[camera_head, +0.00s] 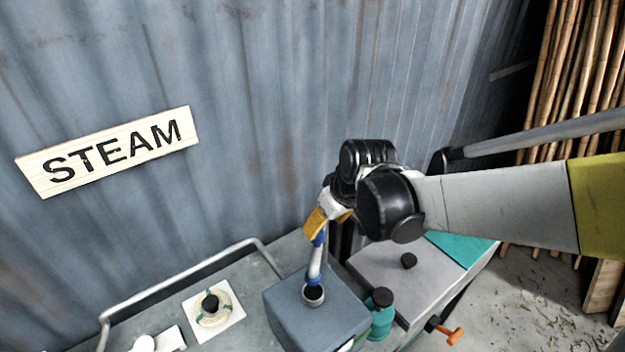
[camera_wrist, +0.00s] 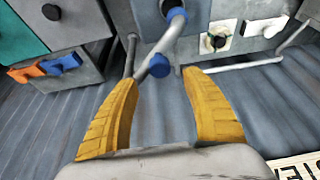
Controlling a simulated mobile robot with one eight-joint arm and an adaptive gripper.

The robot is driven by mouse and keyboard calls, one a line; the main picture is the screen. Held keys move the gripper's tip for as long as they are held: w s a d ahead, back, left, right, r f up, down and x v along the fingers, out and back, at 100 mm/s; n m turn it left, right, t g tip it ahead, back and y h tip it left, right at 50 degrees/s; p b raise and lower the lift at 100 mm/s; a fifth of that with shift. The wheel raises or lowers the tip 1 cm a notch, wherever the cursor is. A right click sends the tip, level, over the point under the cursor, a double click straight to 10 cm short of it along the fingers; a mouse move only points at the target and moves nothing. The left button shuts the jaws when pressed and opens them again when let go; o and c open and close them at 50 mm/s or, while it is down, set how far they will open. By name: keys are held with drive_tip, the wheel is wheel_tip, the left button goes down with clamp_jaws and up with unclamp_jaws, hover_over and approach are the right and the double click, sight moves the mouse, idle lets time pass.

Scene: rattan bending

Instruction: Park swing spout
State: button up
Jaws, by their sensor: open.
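The swing spout (camera_head: 315,266) is a pale grey pipe with blue ends, rising from a dark round socket on top of a blue-grey box (camera_head: 290,300). In the wrist view the spout (camera_wrist: 166,45) runs from its socket to a blue end cap (camera_wrist: 158,66). My gripper (camera_head: 316,224) is at the upper end of the spout. In the wrist view its yellow fingers (camera_wrist: 160,80) are open, one on each side of the blue cap with gaps. The cap sits near the fingertip line; contact is not visible. In the head view my wrist hides part of the gripper.
A STEAM sign (camera_head: 110,152) hangs on the corrugated wall. A grey rail (camera_head: 185,268) runs along the bench back. A square plate with a black knob (camera_head: 211,304), a teal bottle (camera_head: 381,312) and a grey lidded box (camera_head: 385,275) stand nearby. An orange-handled valve (camera_head: 445,331) sticks out in front.

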drive_tip(key=x, duration=0.7)
drive_tip(key=shift+w+a+f, duration=0.1)
drive_tip(key=shift+f, duration=0.15)
clamp_jaws()
